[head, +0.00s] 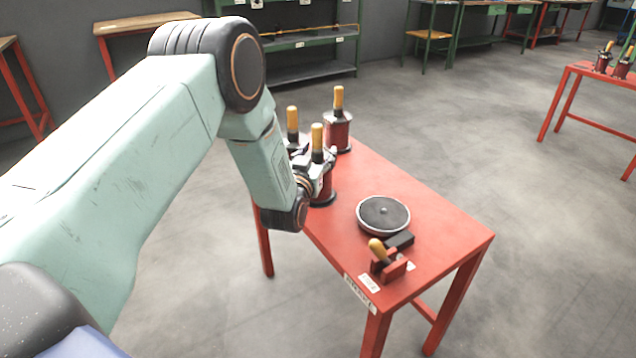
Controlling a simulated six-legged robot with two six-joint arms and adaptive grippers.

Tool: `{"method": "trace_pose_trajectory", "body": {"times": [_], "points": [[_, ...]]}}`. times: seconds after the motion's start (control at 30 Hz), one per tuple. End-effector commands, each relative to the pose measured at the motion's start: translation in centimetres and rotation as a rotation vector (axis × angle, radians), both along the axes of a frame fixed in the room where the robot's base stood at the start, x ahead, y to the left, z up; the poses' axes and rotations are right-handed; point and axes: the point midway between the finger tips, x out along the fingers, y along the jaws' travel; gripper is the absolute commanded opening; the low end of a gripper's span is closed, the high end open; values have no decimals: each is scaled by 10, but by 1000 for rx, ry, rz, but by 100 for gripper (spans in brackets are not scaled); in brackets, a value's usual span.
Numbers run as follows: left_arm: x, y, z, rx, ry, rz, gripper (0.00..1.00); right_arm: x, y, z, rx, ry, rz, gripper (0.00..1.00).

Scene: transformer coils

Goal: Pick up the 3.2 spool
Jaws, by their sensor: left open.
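Three dark red spools with upright yellow-tipped handles stand on the far half of the red table (440,234). The back spool (338,130) stands clear of my gripper. The left spool (292,122) is mostly hidden behind my arm, with its handle showing. The front spool (323,190) is partly covered by my left gripper (322,168). The open gripper is at the upper part of this spool, below its handle; I cannot tell if it touches. I cannot read which spool is the 3.2 one. My right gripper is not in view.
A round dark turntable (383,214) and a red lever block with a yellow knob (386,262) occupy the table's near part. A second red table (607,78) with more spools is at the right. Green shelves (312,72) stand behind. The grey floor between is clear.

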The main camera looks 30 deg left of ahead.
Motion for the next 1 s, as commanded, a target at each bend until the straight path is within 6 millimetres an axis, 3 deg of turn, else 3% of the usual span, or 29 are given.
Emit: {"method": "trace_pose_trajectory", "body": {"times": [0.27, 0.9, 1.0], "points": [[3, -1, 1, 0, 1, 0, 56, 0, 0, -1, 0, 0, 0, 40], [3, -2, 1, 0, 1, 0, 2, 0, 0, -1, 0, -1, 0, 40], [3, -2, 1, 0, 0, 0, 0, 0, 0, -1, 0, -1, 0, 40]]}}
